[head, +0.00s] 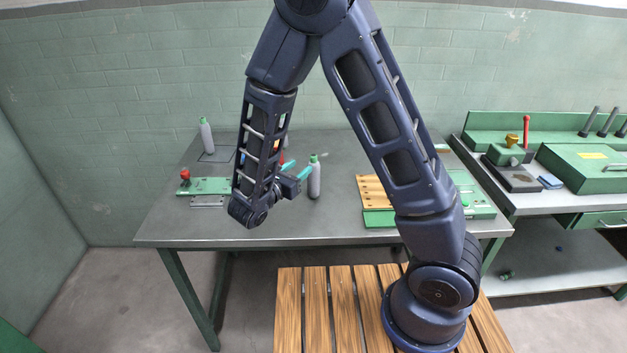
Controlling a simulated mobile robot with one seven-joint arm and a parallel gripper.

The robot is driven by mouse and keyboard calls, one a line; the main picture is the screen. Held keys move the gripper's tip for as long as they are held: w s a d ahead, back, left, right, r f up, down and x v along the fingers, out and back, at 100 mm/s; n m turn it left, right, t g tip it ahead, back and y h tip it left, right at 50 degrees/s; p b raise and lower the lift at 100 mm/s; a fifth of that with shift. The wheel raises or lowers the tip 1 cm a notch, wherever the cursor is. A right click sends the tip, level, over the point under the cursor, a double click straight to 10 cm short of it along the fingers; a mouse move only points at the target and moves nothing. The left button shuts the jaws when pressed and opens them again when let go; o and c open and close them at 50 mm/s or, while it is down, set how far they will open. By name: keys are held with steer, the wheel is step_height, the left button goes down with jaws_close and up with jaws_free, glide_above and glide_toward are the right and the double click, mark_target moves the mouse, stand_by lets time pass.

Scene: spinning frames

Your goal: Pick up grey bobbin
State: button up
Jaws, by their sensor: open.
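Two upright grey bobbins with green tops stand on the grey metal table (160,225). One bobbin (314,180) is near the table's middle, and the other bobbin (206,137) is at the back left on a dark square plate. My gripper (297,170) has teal fingers and is open, low over the table just left of the middle bobbin. No bobbin shows between the fingers. I cannot tell whether a finger touches the middle bobbin. My arm hides part of the table behind it.
A green fixture with a red knob (185,174) lies at the table's left. A slatted wooden piece on a green base (376,218) is at the right, partly behind my arm. A green workbench (590,168) stands further right. The table's front left is clear.

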mark_target(312, 159)
steer(key=shift+f+x, duration=0.2)
steer(key=shift+x, duration=4.95)
steer(key=shift+d, duration=0.1)
jaws_close()
